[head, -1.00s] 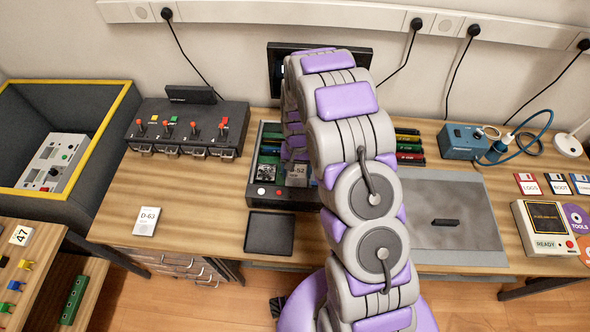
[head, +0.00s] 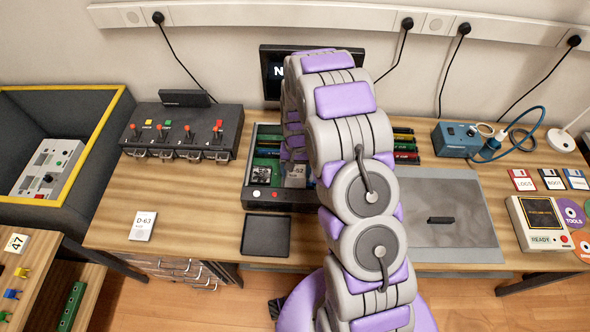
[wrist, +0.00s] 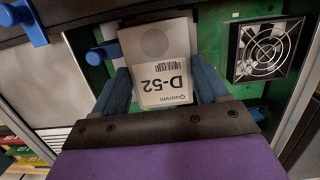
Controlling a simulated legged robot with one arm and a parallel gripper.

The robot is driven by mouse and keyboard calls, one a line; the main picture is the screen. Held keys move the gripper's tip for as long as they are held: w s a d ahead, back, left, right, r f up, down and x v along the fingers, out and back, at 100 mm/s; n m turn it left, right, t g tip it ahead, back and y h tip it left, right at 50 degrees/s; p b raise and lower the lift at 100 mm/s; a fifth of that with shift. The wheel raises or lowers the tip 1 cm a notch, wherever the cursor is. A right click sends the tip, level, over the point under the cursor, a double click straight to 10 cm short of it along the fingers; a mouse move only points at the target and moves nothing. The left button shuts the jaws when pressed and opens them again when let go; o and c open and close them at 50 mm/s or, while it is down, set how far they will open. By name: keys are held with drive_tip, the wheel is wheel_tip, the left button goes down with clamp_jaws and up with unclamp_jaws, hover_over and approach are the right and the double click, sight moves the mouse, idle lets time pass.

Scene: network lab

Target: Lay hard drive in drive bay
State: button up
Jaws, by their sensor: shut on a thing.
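The hard drive (wrist: 160,50) is silver-grey with a white label reading D-52. My gripper (wrist: 161,72) is shut on it, one blue finger along each side. The drive is over the green board (wrist: 212,38) of an open computer case; I cannot tell whether it touches anything below. In the head view the drive (head: 295,176) shows in the open case (head: 279,199), left of my arm, which hides my gripper. A blue lever (wrist: 102,53) is close to the drive's left. I cannot clearly make out the drive bay under the drive.
A square fan (wrist: 265,48) is right of the drive. Another drive, labelled D-63 (head: 143,226), lies on the table at left. An empty black tray (head: 266,236) is in front of the case. A grey mat (head: 447,205) with a small black piece lies at right.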

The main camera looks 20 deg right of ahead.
drive_tip(key=shift+a, duration=0.45)
idle(0.3)
drive_tip(key=shift+d+f+p, duration=0.1)
drive_tip(key=shift+p, duration=0.35)
idle(0.7)
drive_tip(key=shift+f, duration=0.45)
idle(0.7)
drive_tip(key=o, duration=1.2)
drive_tip(key=shift+r+p, duration=1.2)
drive_tip(key=shift+r, duration=2.8)
